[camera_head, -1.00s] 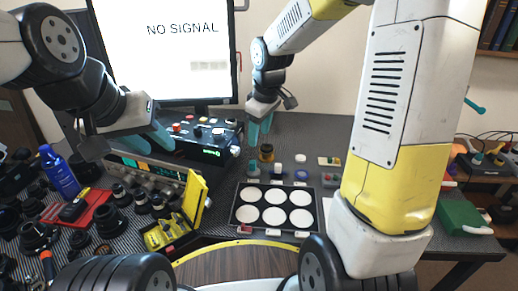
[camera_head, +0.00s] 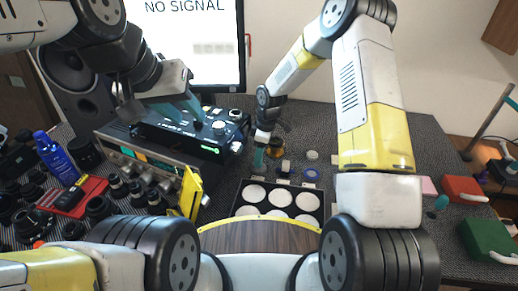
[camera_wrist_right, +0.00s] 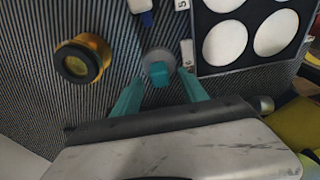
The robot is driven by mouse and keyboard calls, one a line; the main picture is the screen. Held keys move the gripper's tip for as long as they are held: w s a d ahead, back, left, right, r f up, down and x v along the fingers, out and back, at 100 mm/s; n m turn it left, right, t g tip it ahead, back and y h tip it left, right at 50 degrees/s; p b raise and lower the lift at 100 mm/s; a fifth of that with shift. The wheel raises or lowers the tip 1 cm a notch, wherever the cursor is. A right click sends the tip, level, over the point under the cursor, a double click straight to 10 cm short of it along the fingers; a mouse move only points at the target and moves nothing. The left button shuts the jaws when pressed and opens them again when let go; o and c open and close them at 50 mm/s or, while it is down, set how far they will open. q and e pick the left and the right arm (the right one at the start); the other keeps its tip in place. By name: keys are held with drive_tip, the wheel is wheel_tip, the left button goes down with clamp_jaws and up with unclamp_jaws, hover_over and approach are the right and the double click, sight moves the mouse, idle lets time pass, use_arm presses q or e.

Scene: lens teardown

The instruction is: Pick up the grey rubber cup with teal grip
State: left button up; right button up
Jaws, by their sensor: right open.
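The grey rubber cup with teal grip (camera_wrist_right: 158,68) stands on the striped mat in the right wrist view. Its round grey rim surrounds a raised teal block. My right gripper (camera_wrist_right: 162,80) is open, with its teal fingers on either side of the cup's near part; I cannot tell whether they touch it.
A brass ring with a dark lens (camera_wrist_right: 82,60) lies left of the cup. A black tray with white discs (camera_head: 237,196) lies to the right. A blue-and-white piece (camera_wrist_right: 147,17) is just beyond the cup. A black control box (camera_head: 205,135) stands behind on the left.

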drive_tip(key=shift+a+f, duration=0.15)
drive_tip(key=shift+f, duration=0.6)
drive_tip(key=shift+a+f, duration=0.1)
drive_tip(key=shift+f, duration=0.65)
clamp_jaws()
drive_tip(key=shift+r, duration=0.1)
drive_tip(key=shift+d+r, duration=0.25)
drive_tip(key=shift+r, duration=0.25)
drive_tip(key=r, duration=0.6)
drive_tip(key=shift+d+r, duration=0.1)
drive_tip(key=shift+d, duration=0.15)
drive_tip(key=s+d, duration=0.2)
drive_tip(key=d, duration=0.7)
drive_tip(key=s+d, duration=0.1)
drive_tip(key=d, duration=0.8)
drive_tip(key=shift+s+d, duration=0.35)
drive_tip(key=shift+s, duration=0.05)
